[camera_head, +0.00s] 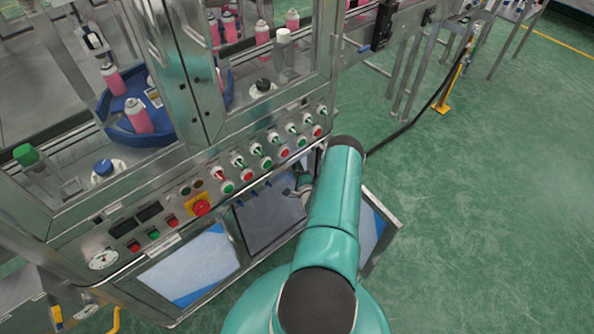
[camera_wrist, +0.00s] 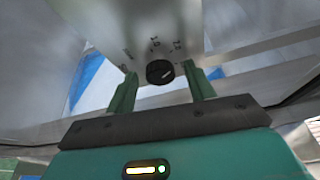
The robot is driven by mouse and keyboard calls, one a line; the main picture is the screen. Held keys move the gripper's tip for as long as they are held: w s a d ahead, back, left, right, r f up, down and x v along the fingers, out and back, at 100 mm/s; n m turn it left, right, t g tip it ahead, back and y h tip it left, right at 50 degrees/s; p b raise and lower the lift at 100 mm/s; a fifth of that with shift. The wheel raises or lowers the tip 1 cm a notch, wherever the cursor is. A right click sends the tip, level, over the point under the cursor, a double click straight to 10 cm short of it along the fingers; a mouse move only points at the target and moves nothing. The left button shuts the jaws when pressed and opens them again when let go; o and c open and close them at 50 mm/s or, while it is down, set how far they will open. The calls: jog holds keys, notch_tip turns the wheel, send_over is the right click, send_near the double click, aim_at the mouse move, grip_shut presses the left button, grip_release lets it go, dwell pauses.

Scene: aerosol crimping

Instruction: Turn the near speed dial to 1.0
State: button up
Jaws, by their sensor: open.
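The speed dial (camera_wrist: 160,72) is a small round black knob with a light pointer line, on a grey metal panel in the wrist view. The line slants toward the upper right. My gripper (camera_wrist: 160,78) is open, with one green finger on each side of the dial. Gaps show between the fingers and the knob; I cannot tell how far the tips reach along it. In the head view, my arm hides the dial and most of the gripper.
The metal machine has a row of red and green buttons and switches (camera_head: 269,150), a red emergency stop (camera_head: 202,208) and a gauge (camera_head: 103,260). Pink cans (camera_head: 138,115) stand behind its glass. An open door panel (camera_head: 383,232) stands beside my arm. Green floor (camera_head: 480,190) is clear at right.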

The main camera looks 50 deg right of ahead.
jog(key=c, duration=1)
jog(key=shift+n, duration=0.4)
jog(key=n+t, duration=0.1)
jog(key=n, duration=0.3)
jog(key=n+t, duration=0.2)
jog(key=n, duration=0.2)
jog(key=f+n+t, duration=0.1)
jog(key=n, duration=0.3)
jog(key=shift+d+t, duration=0.15)
jog(key=shift+t, duration=0.25)
